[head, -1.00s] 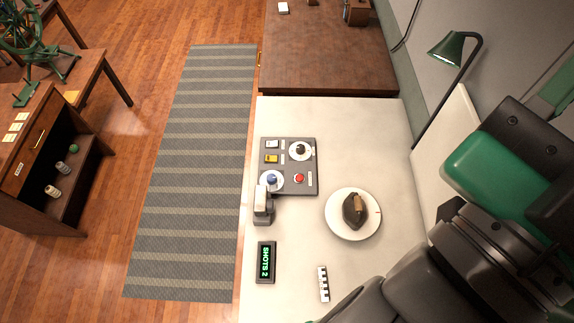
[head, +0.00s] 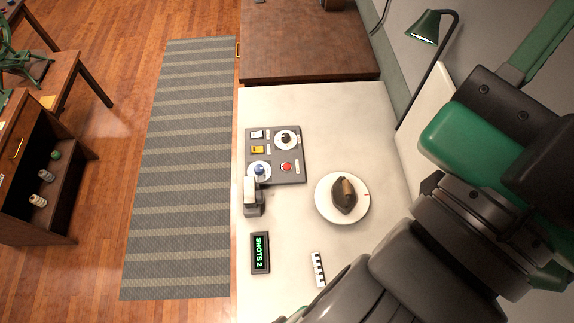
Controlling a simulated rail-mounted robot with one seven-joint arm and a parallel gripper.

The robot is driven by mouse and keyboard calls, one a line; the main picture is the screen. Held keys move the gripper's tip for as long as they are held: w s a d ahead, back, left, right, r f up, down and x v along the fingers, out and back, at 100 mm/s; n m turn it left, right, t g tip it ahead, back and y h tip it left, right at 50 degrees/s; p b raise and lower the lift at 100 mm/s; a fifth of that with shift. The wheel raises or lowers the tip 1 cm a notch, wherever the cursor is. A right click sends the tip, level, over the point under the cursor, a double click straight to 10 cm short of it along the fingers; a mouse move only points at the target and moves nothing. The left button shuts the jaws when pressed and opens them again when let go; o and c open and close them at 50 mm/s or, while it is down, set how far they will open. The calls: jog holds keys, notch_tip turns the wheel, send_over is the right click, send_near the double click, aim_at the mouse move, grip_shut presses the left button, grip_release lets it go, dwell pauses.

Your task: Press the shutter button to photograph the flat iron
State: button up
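The flat iron (head: 340,201), dark with a brown handle, sits on a round white plate (head: 327,212) on the pale table. A grey control panel (head: 276,171) lies up and left of it. The panel bears a red button (head: 287,167), a blue knob (head: 260,170), a black knob on a white dial (head: 286,139) and a yellow switch (head: 257,149). I cannot read which control is the shutter. A grey and white device (head: 252,197), perhaps the camera, stands at the panel's lower left corner. My arm crosses the lower right; my gripper is out of view.
A small display (head: 260,253) reads "SHOTS 2". A black-and-white scale bar (head: 318,270) lies below the plate. A green lamp (head: 424,27) stands at the back right. A brown table (head: 300,45) adjoins at the top. The pale table (head: 345,110) is clear above the plate.

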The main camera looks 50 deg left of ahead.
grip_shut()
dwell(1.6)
